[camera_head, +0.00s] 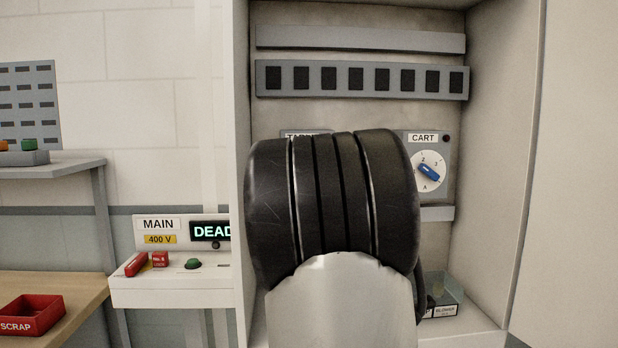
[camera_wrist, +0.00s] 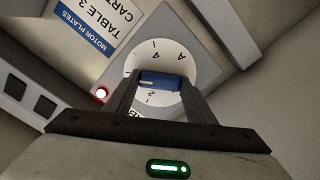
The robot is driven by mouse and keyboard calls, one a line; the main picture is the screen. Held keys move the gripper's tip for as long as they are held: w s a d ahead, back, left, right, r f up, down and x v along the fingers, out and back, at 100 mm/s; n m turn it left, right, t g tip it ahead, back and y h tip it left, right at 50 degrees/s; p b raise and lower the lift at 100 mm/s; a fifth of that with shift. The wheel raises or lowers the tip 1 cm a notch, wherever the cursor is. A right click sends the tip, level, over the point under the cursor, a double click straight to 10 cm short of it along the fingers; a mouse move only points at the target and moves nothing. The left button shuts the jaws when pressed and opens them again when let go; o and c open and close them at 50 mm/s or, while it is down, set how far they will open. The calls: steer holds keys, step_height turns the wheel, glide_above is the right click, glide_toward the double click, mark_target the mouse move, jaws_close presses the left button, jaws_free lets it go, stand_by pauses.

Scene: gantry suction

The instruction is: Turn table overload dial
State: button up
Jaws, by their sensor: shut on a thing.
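In the wrist view, a round white dial (camera_wrist: 155,55) on a grey plate has a blue knob (camera_wrist: 162,83) across its middle. My gripper (camera_wrist: 161,86) is shut on this knob, one finger at each end. The digits 4 and 2 and the letter A show around the knob; other marks are partly covered. In the head view, a partly covered label, apparently TABLE (camera_head: 303,134), shows above my black arm link, which hides the dial and my gripper. The CART dial (camera_head: 428,185) to the right has its own blue knob, and nothing touches it.
A MOTOR PLATES sign (camera_wrist: 98,22) is close by. The cabinet's right wall (camera_head: 495,150) bounds the space. A MAIN panel (camera_head: 158,225) reading DEAD and a red SCRAP bin (camera_head: 34,318) are at left.

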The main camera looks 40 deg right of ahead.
steer(key=o, duration=1)
steer(key=shift+o, duration=0.2)
